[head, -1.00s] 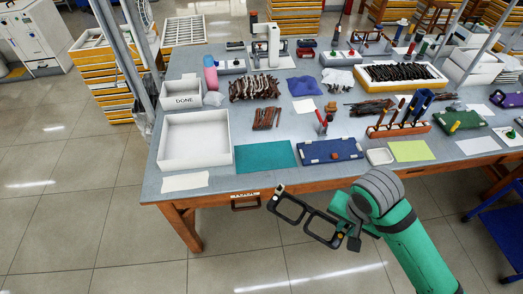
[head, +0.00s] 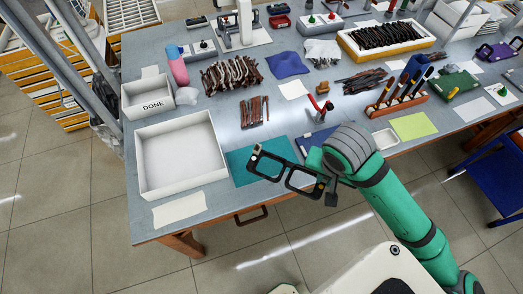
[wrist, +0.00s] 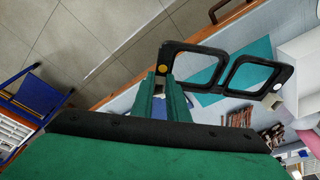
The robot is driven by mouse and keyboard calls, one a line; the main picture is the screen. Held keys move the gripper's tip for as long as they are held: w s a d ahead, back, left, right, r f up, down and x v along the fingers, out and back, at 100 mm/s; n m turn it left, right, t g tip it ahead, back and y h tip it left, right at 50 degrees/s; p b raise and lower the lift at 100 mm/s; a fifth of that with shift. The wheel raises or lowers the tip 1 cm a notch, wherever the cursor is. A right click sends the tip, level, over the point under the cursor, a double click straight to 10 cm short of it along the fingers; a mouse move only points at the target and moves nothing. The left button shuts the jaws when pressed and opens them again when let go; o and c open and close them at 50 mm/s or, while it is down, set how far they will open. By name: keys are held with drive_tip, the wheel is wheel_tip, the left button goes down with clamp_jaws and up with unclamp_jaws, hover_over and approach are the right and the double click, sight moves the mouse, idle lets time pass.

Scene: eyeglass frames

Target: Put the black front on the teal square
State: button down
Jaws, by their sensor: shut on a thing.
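The black front (head: 287,174) is a black eyeglass frame with two open rims, also seen in the wrist view (wrist: 226,73). My gripper (head: 327,186) is shut on one end of it, at the right rim. The front stretches away to the left of the gripper, tilted in the head view. The teal square (head: 240,172) lies flat on the bench near its front edge. The front appears above it, overlapping its right and lower part in the head view; the height gap is hard to judge. In the wrist view the teal square (wrist: 208,99) shows through and behind the rims.
A large empty white tray (head: 140,160) stands left of the teal square, with a DONE box (head: 146,112) behind it. A blue mat (head: 305,143) lies to the right, partly hidden by my arm. Brown temple pieces (head: 255,113) lie behind. A paper sheet (head: 180,209) lies at the front left.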

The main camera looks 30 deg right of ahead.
drive_tip(key=w+f, duration=0.2)
drive_tip(key=w, duration=0.2)
drive_tip(key=w+f, duration=0.3)
drive_tip(key=w, duration=0.1)
drive_tip(key=w+d+f, duration=0.1)
drive_tip(key=w+f, duration=0.2)
drive_tip(key=w, duration=0.1)
drive_tip(key=shift+w+f, duration=0.1)
drive_tip(key=shift+w, duration=0.2)
drive_tip(key=shift+w+d+f, duration=0.1)
drive_tip(key=shift+w+f, duration=0.25)
drive_tip(key=shift+f, duration=0.05)
drive_tip(key=shift+a+x, duration=0.15)
drive_tip(key=shift+x, duration=0.85)
drive_tip(key=shift+a+x, duration=0.2)
drive_tip(key=shift+x, duration=0.8)
drive_tip(key=shift+w, duration=0.15)
drive_tip(key=c, duration=1.7)
unclamp_jaws()
drive_tip(key=shift+f, duration=0.1)
drive_tip(key=v, duration=1.2)
